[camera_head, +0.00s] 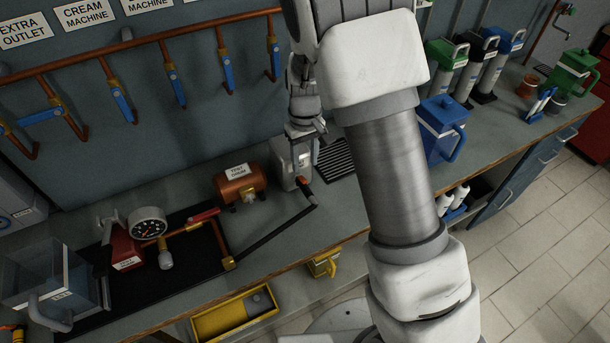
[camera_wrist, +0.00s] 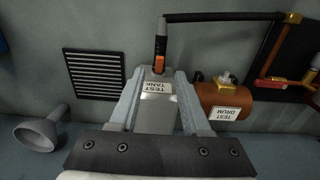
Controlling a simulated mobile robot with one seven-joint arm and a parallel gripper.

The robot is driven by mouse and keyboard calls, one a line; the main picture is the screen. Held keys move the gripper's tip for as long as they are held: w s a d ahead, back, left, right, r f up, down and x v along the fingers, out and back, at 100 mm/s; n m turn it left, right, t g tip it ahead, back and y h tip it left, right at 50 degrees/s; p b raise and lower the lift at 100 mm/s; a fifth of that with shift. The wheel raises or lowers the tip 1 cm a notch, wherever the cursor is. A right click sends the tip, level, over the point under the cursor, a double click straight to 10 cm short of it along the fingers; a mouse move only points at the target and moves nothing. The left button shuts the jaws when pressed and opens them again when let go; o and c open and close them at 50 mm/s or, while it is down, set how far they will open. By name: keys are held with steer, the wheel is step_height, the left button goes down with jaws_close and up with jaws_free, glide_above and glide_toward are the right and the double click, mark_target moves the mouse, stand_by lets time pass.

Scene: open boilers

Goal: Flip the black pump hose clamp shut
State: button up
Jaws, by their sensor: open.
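A black hose (camera_head: 280,232) runs from the copper pipework to the small grey test tank (camera_head: 292,165). An orange-red piece (camera_head: 304,181) sits at the hose's tank end; it also shows orange in the wrist view (camera_wrist: 159,67). I cannot tell whether this piece is the clamp or whether it is flipped open. In the wrist view my gripper (camera_wrist: 160,76) is open, its grey fingers on either side of the labelled test tank (camera_wrist: 156,110). Whether they touch it is unclear. In the head view my gripper is over the tank, partly hidden. A black pump (camera_head: 482,65) stands far right.
A copper test drum (camera_head: 240,181) stands left of the tank, close to the fingers. A dark slatted grate (camera_head: 335,158) lies right of it, with a blue jug (camera_head: 441,130) beyond. A grey funnel (camera_wrist: 42,132) lies at left in the wrist view.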

mark_target(305, 181)
step_height(305, 181, down, 7)
steer(key=shift+r, duration=0.1)
stand_by(0.3)
jaws_close()
